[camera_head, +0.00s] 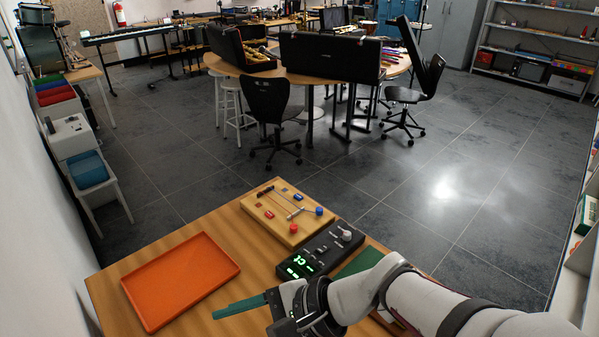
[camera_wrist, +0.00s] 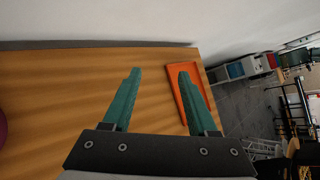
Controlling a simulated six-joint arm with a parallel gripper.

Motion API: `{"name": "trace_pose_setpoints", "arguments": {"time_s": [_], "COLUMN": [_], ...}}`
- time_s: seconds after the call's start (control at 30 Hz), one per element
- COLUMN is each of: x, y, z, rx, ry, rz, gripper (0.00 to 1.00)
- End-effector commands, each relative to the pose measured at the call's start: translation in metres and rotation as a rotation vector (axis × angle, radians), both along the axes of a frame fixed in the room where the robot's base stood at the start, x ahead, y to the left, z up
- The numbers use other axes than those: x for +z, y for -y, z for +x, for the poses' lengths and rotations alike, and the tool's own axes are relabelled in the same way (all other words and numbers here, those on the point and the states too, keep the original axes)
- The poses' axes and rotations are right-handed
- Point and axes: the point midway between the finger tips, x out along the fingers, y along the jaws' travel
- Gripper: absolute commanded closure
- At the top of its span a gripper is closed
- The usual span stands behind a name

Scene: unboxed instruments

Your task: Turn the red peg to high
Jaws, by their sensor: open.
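A pale wooden board (camera_head: 256,212) lies on the table's far right part in the head view. It carries thin rods, red and blue blocks, a red round peg (camera_head: 293,228) at its near edge and a blue round peg (camera_head: 319,211) at its right. Labels are too small to read. My gripper (camera_head: 215,314) is low at the near edge of the picture, left of and nearer than the board, and apart from it. In the wrist view its teal fingers (camera_wrist: 160,75) are spread with nothing between them. The board is not seen there.
An orange tray (camera_head: 133,294) lies left of the board; it also shows behind the right finger in the wrist view (camera_wrist: 174,90). A black box (camera_head: 320,254) with green digits and knobs sits right of the board. A green item (camera_head: 360,262) is partly hidden by my arm.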

Motion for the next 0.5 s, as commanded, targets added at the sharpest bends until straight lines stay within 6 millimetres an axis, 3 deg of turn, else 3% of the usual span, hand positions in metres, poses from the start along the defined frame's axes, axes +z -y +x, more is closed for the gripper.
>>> {"name": "trace_pose_setpoints", "arguments": {"time_s": [0.03, 0.1, 0.17, 0.2, 0.23, 0.33, 0.4, 0.5], "x": [0.003, 0.001, -0.016, -0.034, -0.05, -0.107, -0.139, -0.166], "y": [-0.017, -0.027, -0.02, -0.008, 0.004, 0.047, 0.073, 0.094], "z": [0.038, 0.104, 0.16, 0.193, 0.213, 0.258, 0.271, 0.276], "rx": [-0.137, -0.383, -0.612, -0.768, -0.883, -1.213, -1.379, -1.512], "ry": [-0.067, -0.147, -0.212, -0.248, -0.273, -0.326, -0.344, -0.354], "rz": [0.132, 0.307, 0.421, 0.476, 0.507, 0.558, 0.566, 0.563], "gripper": [0.4, 0.4, 0.4, 0.4, 0.4, 0.4, 0.4, 0.4]}}
